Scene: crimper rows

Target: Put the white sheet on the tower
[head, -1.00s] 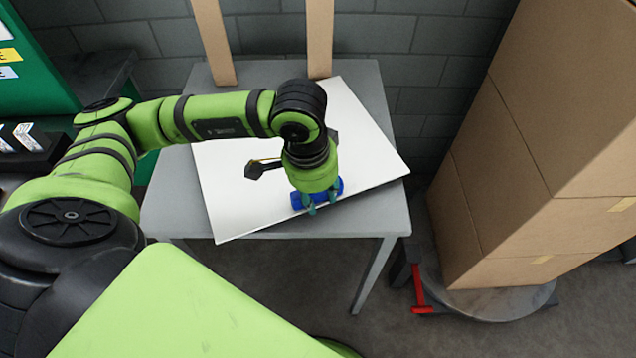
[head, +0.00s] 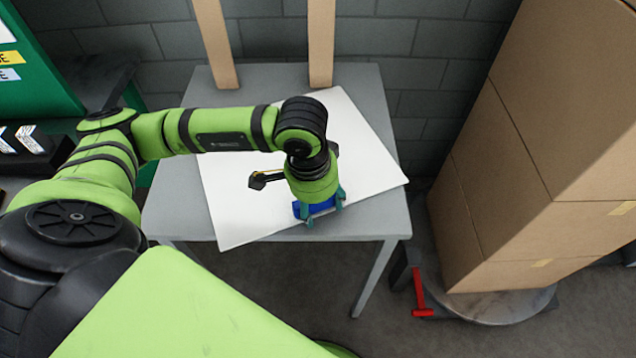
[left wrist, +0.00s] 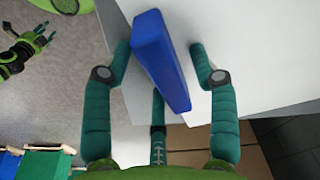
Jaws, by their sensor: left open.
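The white sheet (head: 365,155) lies turned at an angle on a grey table (head: 180,215), its front corner reaching past the front edge. A blue bar (head: 317,207) is at the sheet's front part; it also shows in the left wrist view (left wrist: 160,60). My left gripper (head: 322,210) is over the bar, its teal fingers open on both sides with gaps beside it. The tower (head: 520,190) is a stack of brown cardboard boxes at the right. My right gripper (left wrist: 45,38) shows small in the left wrist view, fingers spread, empty.
The tower stands on a round grey base (head: 500,307) with a red part (head: 420,290) beside it. A green case (head: 40,80) is at the far left. Floor separates table and tower.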

